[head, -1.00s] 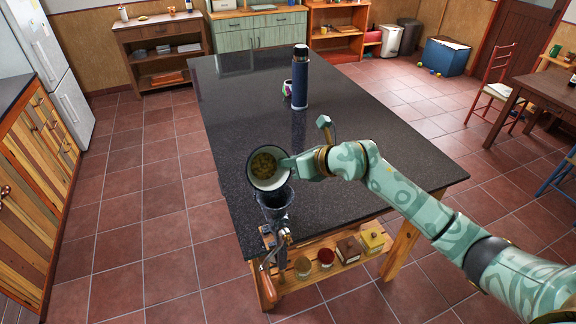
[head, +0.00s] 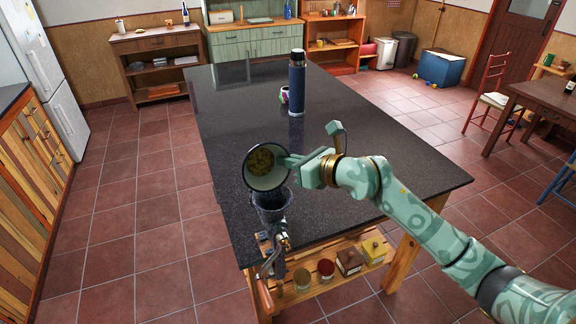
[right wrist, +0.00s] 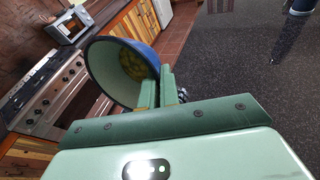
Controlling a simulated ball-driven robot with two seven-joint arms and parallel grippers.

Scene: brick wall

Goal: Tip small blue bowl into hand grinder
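The small blue bowl (head: 254,178) is held tilted above the table's near left corner, its pale inside facing the camera. Yellow-green pieces (head: 262,161) lie inside it. My right gripper (head: 290,162) is shut on the bowl's rim; in the right wrist view the fingers (right wrist: 158,90) pinch the rim of the bowl (right wrist: 98,62). The hand grinder (head: 270,205) is clamped at the table edge, its dark hopper just below the bowl and its crank hanging down. No pieces are seen falling. My left gripper is not in view.
The dark table top (head: 350,165) is mostly clear. A tall blue flask (head: 297,85) and a small colourful cup (head: 284,95) stand farther back. Several jars and boxes (head: 326,268) sit on the shelf below the table's near edge.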

